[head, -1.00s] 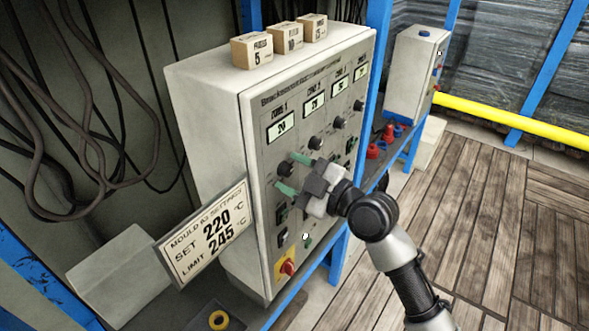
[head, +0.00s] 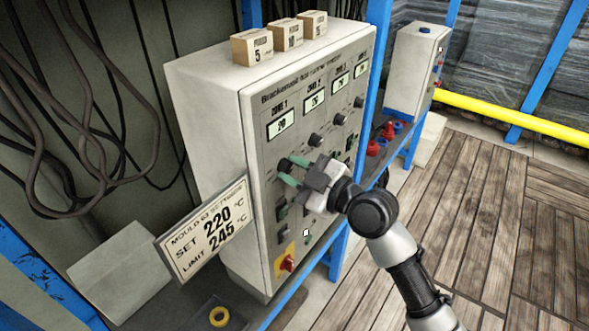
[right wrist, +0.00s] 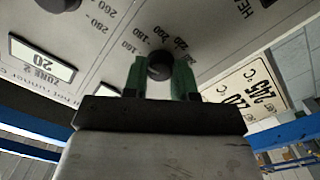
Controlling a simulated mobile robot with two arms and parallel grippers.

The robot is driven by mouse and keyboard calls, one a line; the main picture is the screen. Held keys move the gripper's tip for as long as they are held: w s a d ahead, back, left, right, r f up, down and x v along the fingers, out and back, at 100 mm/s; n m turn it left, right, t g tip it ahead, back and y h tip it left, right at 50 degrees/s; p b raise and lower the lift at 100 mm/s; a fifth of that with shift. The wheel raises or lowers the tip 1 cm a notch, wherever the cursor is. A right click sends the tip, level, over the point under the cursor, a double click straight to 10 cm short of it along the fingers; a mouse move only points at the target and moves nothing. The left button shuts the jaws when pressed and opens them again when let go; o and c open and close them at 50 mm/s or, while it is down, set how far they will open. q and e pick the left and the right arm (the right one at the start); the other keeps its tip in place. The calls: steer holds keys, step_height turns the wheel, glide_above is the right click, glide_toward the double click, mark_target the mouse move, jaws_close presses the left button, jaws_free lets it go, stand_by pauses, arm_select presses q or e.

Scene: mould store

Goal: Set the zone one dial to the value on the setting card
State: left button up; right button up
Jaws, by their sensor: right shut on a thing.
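The zone one dial (head: 285,163) is a dark round knob below the ZONE 1 display (head: 281,123), which reads 20. My right gripper (head: 291,171) has its green fingers shut on this dial. In the right wrist view the dial (right wrist: 160,66) sits between the two fingers (right wrist: 160,80), with printed scale numbers around it. I cannot tell where the dial points. The setting card (head: 207,232) stands out at the cabinet's left edge and reads SET 220 °C, LIMIT 245 °C. Part of it shows in the right wrist view (right wrist: 250,85). My left gripper is not in view.
More dials, such as the zone two dial (head: 315,140), run up to the right on the grey cabinet (head: 207,100). Buttons and a red switch (head: 288,263) sit below. Several small blocks (head: 252,47) stand on top. The floor at right is clear.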

steer(key=m+p, duration=0.1)
steer(key=m, duration=0.4)
steer(key=shift+r, duration=0.1)
steer(key=m+p, duration=0.2)
steer(key=m, duration=0.2)
steer(key=shift+m, duration=0.3)
steer(key=m+p, duration=0.2)
steer(key=m, duration=0.3)
steer(key=shift+g, duration=0.3)
steer(key=shift+d+m+p, duration=0.1)
steer(key=shift+m+p, duration=0.75)
steer(key=shift+m, duration=1.45)
steer(key=o, duration=0.9)
steer(key=shift+o, duration=0.2)
